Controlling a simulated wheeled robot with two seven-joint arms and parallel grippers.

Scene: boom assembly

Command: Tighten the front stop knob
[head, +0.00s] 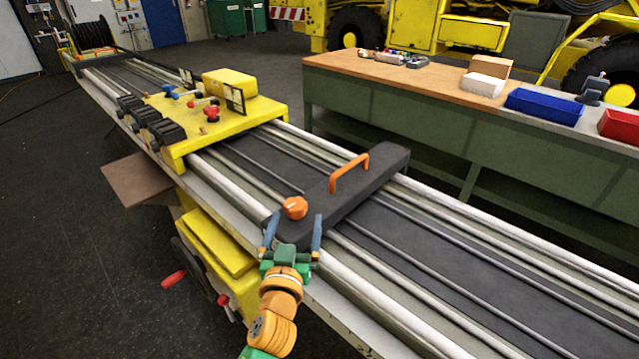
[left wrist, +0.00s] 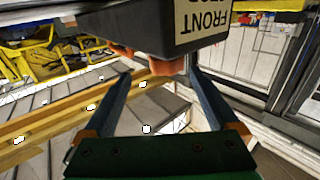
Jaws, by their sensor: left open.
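The front stop is a dark bar (head: 352,192) lying across the rails in the head view, with an orange handle (head: 349,172) on top. Its orange knob (head: 295,207) sits at the near end of the bar. My left gripper (head: 297,215) is open, and in the head view its two blue fingers stand on either side of the knob. Contact cannot be told. In the left wrist view, the block with the upside-down FRONT label (left wrist: 200,22) is just beyond the open fingers. An orange part (left wrist: 168,68) shows partly between the fingertips. My right gripper is not in view.
A yellow carriage (head: 235,120) with levers and black boxes sits farther back on the rails (head: 395,240). A green workbench (head: 400,115) with blue (head: 545,106) and red (head: 621,125) bins stands to the right. The rails on the near right are clear.

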